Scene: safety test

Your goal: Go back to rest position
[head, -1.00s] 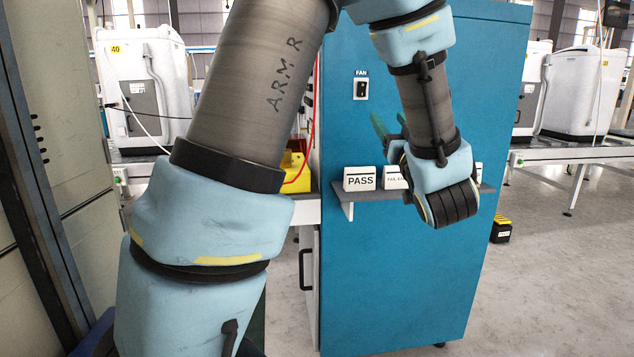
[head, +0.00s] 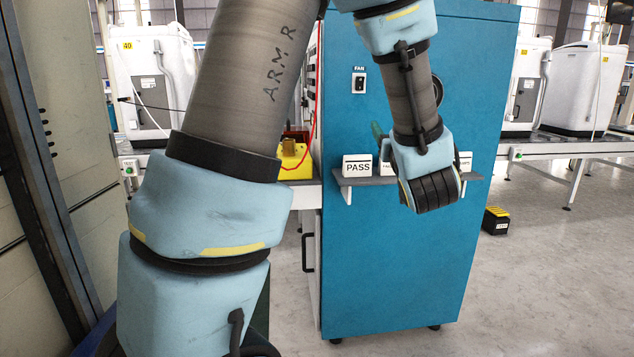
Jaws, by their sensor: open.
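My arm fills the left and middle of the head view and bends down to my wrist in front of a blue cabinet (head: 400,270). My gripper (head: 377,132) is mostly hidden behind the wrist.
The cabinet's grey shelf (head: 375,181) carries a PASS sign (head: 357,166) and other signs partly behind my wrist. A fan switch (head: 359,83) is above. A yellow case (head: 294,160) stands left of the cabinet. A yellow-black box (head: 495,221) is on the open floor at right.

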